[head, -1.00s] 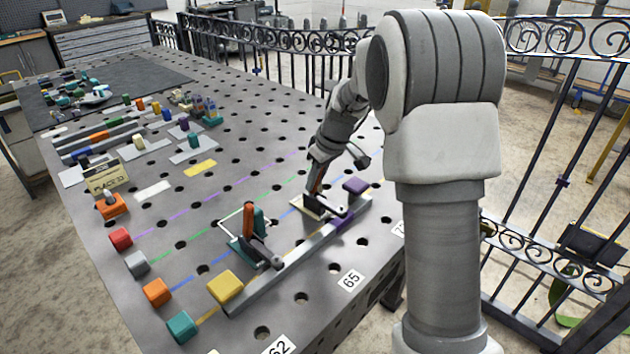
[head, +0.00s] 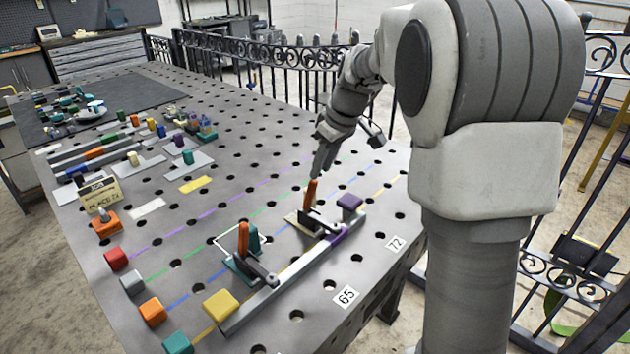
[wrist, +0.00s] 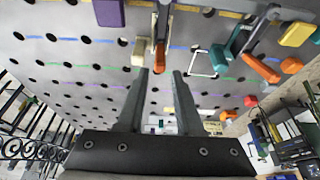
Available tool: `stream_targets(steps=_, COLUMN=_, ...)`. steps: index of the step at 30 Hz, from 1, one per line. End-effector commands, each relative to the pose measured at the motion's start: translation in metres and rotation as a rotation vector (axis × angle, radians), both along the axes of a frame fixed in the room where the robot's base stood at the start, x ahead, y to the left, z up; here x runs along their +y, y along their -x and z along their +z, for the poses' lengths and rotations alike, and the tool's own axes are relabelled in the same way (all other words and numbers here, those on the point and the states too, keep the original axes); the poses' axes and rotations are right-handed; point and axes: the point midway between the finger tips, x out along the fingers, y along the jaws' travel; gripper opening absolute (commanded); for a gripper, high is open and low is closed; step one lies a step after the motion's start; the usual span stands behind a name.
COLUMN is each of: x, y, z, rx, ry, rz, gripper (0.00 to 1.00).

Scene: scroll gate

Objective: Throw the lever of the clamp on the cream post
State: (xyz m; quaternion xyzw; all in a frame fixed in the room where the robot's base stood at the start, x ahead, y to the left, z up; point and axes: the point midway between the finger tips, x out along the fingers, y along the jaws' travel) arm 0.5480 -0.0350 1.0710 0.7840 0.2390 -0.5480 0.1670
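The clamp on the cream post stands on the table, its orange lever (head: 311,191) upright. Its dark arm (head: 322,221) reaches toward the long grey bar (head: 290,270). My gripper (head: 317,176) is just behind and above this lever. In the wrist view my gripper (wrist: 160,73) is open, with an empty gap between its fingers. The cream post (wrist: 138,52) and orange lever (wrist: 160,56) appear just beyond the fingertips, the lever in line with the gap. I cannot tell whether a finger touches it.
A second clamp with a teal post (head: 254,240) and upright orange lever (head: 243,238) stands nearer on the same bar. A yellow block (head: 221,305) and a purple block (head: 350,201) are by the bar's ends. A scrolled iron fence (head: 270,55) runs behind the table.

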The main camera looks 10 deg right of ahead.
Motion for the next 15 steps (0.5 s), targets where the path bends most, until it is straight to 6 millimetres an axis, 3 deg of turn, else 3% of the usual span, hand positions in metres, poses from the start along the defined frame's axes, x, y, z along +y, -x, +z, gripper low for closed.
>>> stream_targets(steps=1, x=-0.003, y=0.003, z=0.015, rx=-0.005, ry=0.001, rz=-0.002, gripper=0.35)
stream_targets(steps=6, x=-0.009, y=0.012, z=0.042, rx=-0.003, ry=0.001, rz=-0.001, gripper=0.35)
stream_targets(steps=15, x=-0.012, y=0.018, z=0.058, rx=0.001, ry=0.001, rz=0.0, gripper=0.35)
